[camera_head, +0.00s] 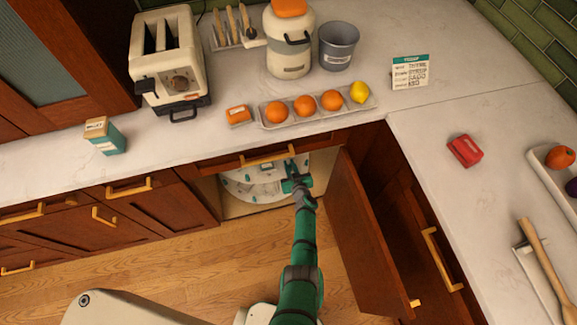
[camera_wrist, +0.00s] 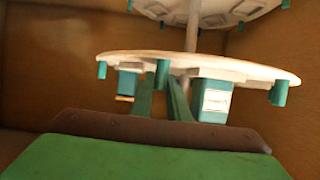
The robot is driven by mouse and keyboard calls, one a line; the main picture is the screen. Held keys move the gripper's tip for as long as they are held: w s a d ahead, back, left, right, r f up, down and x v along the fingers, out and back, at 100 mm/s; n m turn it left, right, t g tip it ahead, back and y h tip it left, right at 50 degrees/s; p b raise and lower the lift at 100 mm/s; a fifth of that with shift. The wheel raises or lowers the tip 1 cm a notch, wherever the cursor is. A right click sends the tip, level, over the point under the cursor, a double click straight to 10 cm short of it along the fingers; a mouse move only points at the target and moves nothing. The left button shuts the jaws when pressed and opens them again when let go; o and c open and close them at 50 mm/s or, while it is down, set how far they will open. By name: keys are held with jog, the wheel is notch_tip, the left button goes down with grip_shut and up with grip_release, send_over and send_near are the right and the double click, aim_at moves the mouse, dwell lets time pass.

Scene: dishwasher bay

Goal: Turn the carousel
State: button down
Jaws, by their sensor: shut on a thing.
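The carousel (camera_head: 246,188) is a pale round shelf inside the open corner cabinet, partly hidden by the counter above. In the wrist view its lower disc (camera_wrist: 125,58) and upper disc (camera_wrist: 235,12) sit on a central post (camera_wrist: 193,38). Short teal pegs hang from the rims. My gripper (camera_head: 292,168) reaches into the cabinet at the right part of the carousel. In the wrist view my gripper (camera_wrist: 163,88) has its fingers closed around a teal peg (camera_wrist: 162,72) at the near rim of the lower disc. Small labelled boxes (camera_wrist: 214,102) show by the lower disc.
The open cabinet door (camera_head: 362,235) stands just right of my arm. A drawer front with a brass handle (camera_head: 267,156) lies above the opening. The counter holds a toaster (camera_head: 168,60), a tray of oranges and a lemon (camera_head: 270,122), and a red box (camera_head: 464,151). The wooden floor is clear at left.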

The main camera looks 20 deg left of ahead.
jog(key=shift+w+d+r, duration=0.1)
jog(key=shift+w+d, duration=0.15)
jog(key=shift+d, duration=0.1)
jog(key=c, duration=1.7)
grip_release()
jog(key=shift+a, duration=0.1)
jog(key=shift+s, duration=0.15)
jog(key=shift+s, duration=0.15)
jog(key=shift+v, duration=5.2)
